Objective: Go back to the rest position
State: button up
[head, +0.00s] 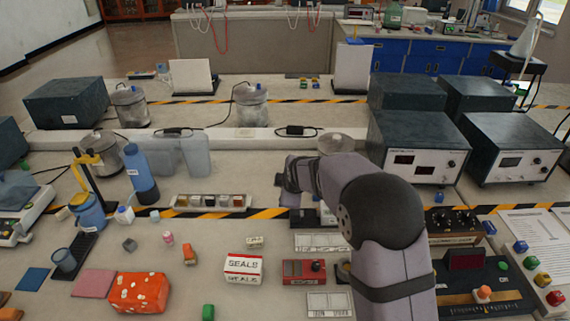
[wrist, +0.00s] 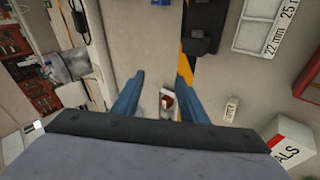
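My gripper (head: 287,181) is in the middle of the bench in the head view, at the end of my raised arm, and seems to hang above the surface near the striped tape. In the wrist view its two blue fingers (wrist: 160,68) stand apart with bare bench between their tips. Nothing is held between them. A small white and brown item (wrist: 167,102) shows farther down between the fingers; it looks apart from them.
The SEALS box (head: 243,269) and a red device (head: 304,271) lie in front of my gripper. A sample tray (head: 210,201) is to its left, by the striped tape (head: 265,213). Instrument boxes (head: 412,147) stand at the right. A blue bottle (head: 140,172) stands left.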

jog(key=s+d+m+g+p, duration=0.1)
jog(key=s+d+m, duration=0.4)
jog(key=s, duration=0.7)
jog(key=s+d+f+m+g+h+p, duration=0.1)
jog(key=s+d+m+g, duration=0.3)
jog(key=s, duration=0.9)
jog(key=s+d+m+g+h+p, duration=0.1)
jog(key=s+d+m+g, duration=0.2)
jog(key=s+d+m, duration=0.2)
jog(key=s+m, duration=0.3)
jog(key=s, duration=0.4)
jog(key=shift+s+d+f+p, duration=0.15)
jog(key=shift+s+d+p, duration=0.15)
jog(key=shift+s, duration=0.05)
